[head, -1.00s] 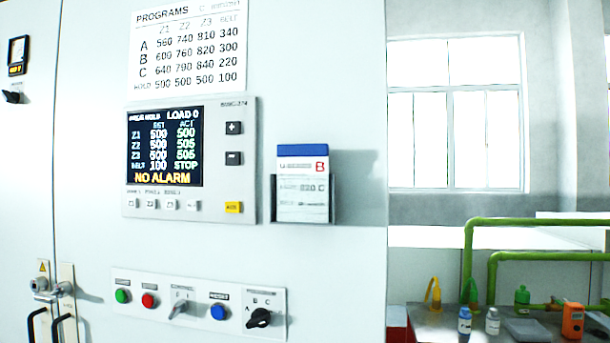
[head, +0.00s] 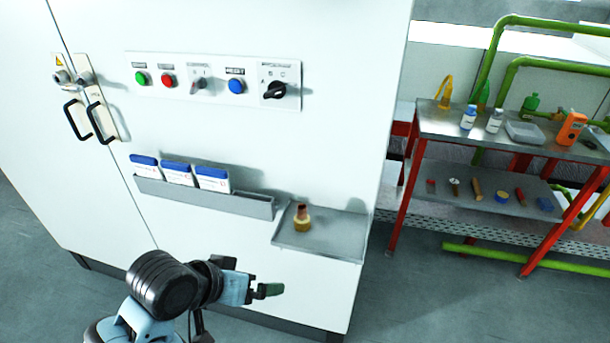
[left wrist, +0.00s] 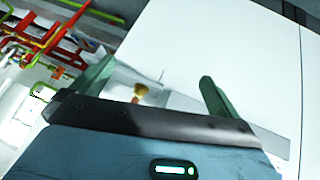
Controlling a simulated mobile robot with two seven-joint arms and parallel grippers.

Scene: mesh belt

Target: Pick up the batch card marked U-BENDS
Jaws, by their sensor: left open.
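Three white batch cards with blue tops stand in a long grey rack (head: 235,203) on the white cabinet front: a left card (head: 145,166), a middle card (head: 178,173) and a right card (head: 213,180). Their print is too small to read, so I cannot tell which is marked U-BENDS. My left gripper (head: 268,290) is below and right of the cards, apart from them. In the left wrist view its two green fingers (left wrist: 153,86) are spread and empty. The cards cannot be made out there. My right gripper is out of view.
A small grey shelf (head: 335,240) right of the rack holds a brown and yellow object (head: 302,218). Above the rack is a button panel (head: 215,80); door handles (head: 88,120) are at left. A red-legged bench (head: 470,130) stands at right. The floor before the cabinet is clear.

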